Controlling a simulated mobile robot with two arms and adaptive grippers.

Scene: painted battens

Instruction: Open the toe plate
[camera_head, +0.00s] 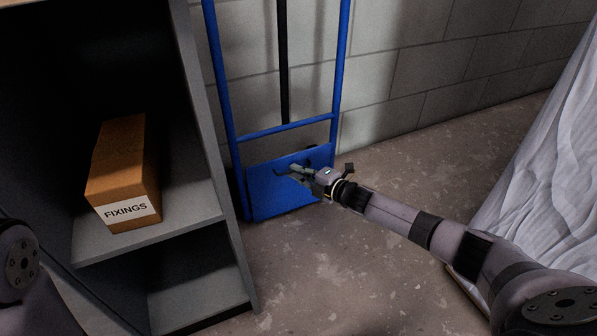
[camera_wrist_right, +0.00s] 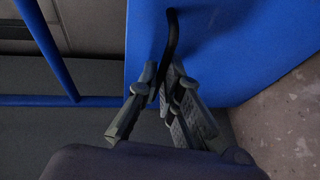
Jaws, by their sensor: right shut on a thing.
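The blue toe plate (camera_head: 265,200) stands upright, folded against the lower frame of a blue hand truck (camera_head: 222,75) by the wall. It fills much of the right wrist view (camera_wrist_right: 235,45). A thin black curved pull (camera_wrist_right: 172,30) sits on the plate's face and runs down between the fingers of my right gripper (camera_head: 297,172). In the right wrist view the fingers (camera_wrist_right: 162,88) are shut on this pull, just in front of the plate. The fingers hide the pull's lower part. My left gripper is out of view.
A grey shelf unit (camera_head: 215,160) stands close on the left, with a brown box labelled FIXINGS (camera_head: 122,165) on it. A pale draped sheet (camera_head: 545,170) is at the right. The concrete floor (camera_head: 290,270) before the hand truck is clear.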

